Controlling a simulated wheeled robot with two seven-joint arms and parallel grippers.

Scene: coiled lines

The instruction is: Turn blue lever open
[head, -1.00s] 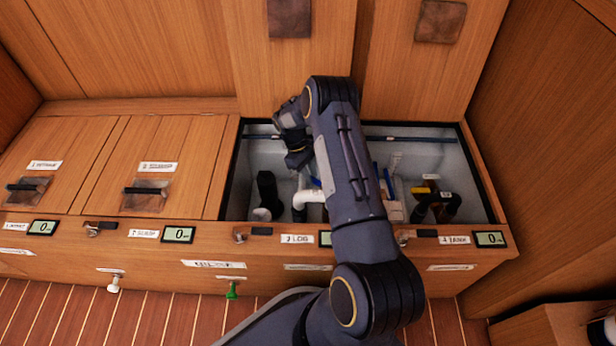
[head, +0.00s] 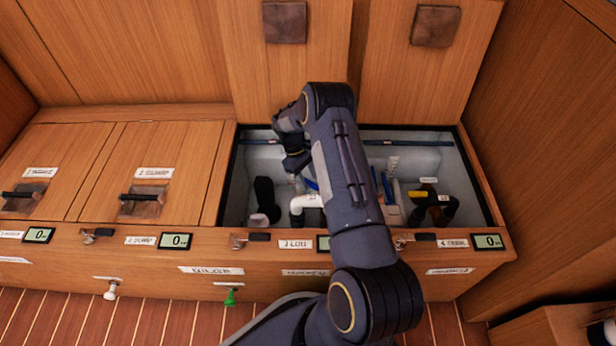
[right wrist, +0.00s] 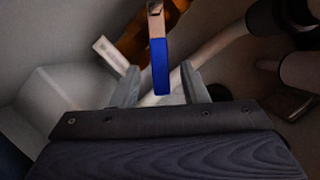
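The blue lever (right wrist: 160,66) hangs in the middle of the right wrist view, its blue grip between the fingertips of my right gripper (right wrist: 162,88). The fingers stand apart on both sides of it, with a gap on each side; I see no clear contact. In the head view my right gripper (head: 296,164) reaches down into the open bin, partly hidden by my arm. A bit of blue (head: 311,184) shows beside it, likely the same lever. My left gripper is not in view.
The open bin (head: 240,190) holds a white pipe (head: 304,203), a black hose (head: 264,196), another blue handle (head: 387,185) and a yellow handle (head: 417,194). Its walls are close around the gripper. Raised lids (head: 290,70) stand behind; closed lids (head: 145,165) lie left.

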